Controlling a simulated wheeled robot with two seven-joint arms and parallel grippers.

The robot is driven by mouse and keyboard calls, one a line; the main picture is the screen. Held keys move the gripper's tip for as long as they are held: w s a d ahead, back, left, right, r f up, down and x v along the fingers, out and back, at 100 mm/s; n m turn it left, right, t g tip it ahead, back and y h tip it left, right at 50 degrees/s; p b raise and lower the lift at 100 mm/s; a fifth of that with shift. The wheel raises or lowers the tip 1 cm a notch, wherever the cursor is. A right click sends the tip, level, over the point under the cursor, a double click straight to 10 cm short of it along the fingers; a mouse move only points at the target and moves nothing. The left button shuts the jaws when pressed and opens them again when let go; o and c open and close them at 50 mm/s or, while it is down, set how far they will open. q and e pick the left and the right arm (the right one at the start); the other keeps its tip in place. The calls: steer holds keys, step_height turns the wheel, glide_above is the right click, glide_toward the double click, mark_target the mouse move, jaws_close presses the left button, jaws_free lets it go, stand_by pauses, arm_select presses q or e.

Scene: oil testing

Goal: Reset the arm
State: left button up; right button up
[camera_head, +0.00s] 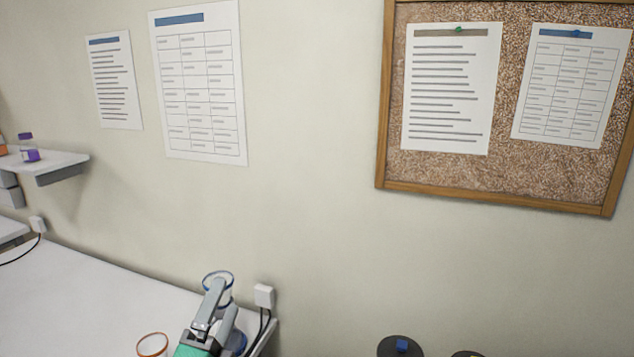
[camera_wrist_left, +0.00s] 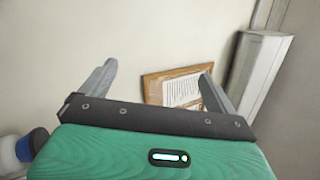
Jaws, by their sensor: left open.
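My left gripper (camera_head: 223,298) is at the bottom of the head view, with a green body and grey fingers pointing up and away. In the left wrist view its two fingers (camera_wrist_left: 158,72) stand wide apart with nothing between them but wall and part of a framed board. A clear round vessel with a blue rim (camera_head: 230,276) shows partly behind the fingers in the head view; I cannot tell whether they touch. My right gripper is in neither view.
A white table (camera_head: 80,290) fills the lower left. An orange-rimmed vessel (camera_head: 152,345) stands at the lower edge. A shelf (camera_head: 62,163) holds a purple-capped bottle (camera_head: 27,148). A wall socket (camera_head: 264,295) with cables is close right of my gripper. A corkboard (camera_head: 450,172) hangs at right.

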arm_select(q)
steer(key=s+a+f+n+g+y, duration=0.2)
steer(key=a+f+n+g, duration=0.1)
steer(key=f+n, duration=0.3)
steer(key=s+a+f+n+g+y, duration=0.2)
steer(key=f+n+g, duration=0.1)
steer(key=f, duration=0.4)
steer(key=s+a+f+n+g+y, duration=0.3)
steer(key=f+n, duration=0.2)
steer(key=f, duration=0.2)
steer(key=s+f+n+g+h, duration=0.1)
steer(key=s+f+n+g, duration=0.2)
steer(key=s+f+g, duration=0.45)
steer(key=s+f+n+g+h, duration=0.1)
steer(key=s+f+n+g, duration=0.3)
steer(key=s, duration=0.7)
step_height(320, 180, down, 36)
steer(key=m+b, duration=0.1)
steer(key=b, duration=0.3)
steer(key=s+a+f+b, duration=0.1)
steer(key=s+f+b, duration=0.1)
steer(key=s+f, duration=0.8)
steer(key=s+a+f+g+b, duration=0.1)
steer(key=s+f+b, duration=0.1)
steer(key=s+f, duration=0.8)
step_height(320, 180, down, 4)
steer(key=shift+a+f, duration=0.1)
steer(key=shift+a, duration=0.3)
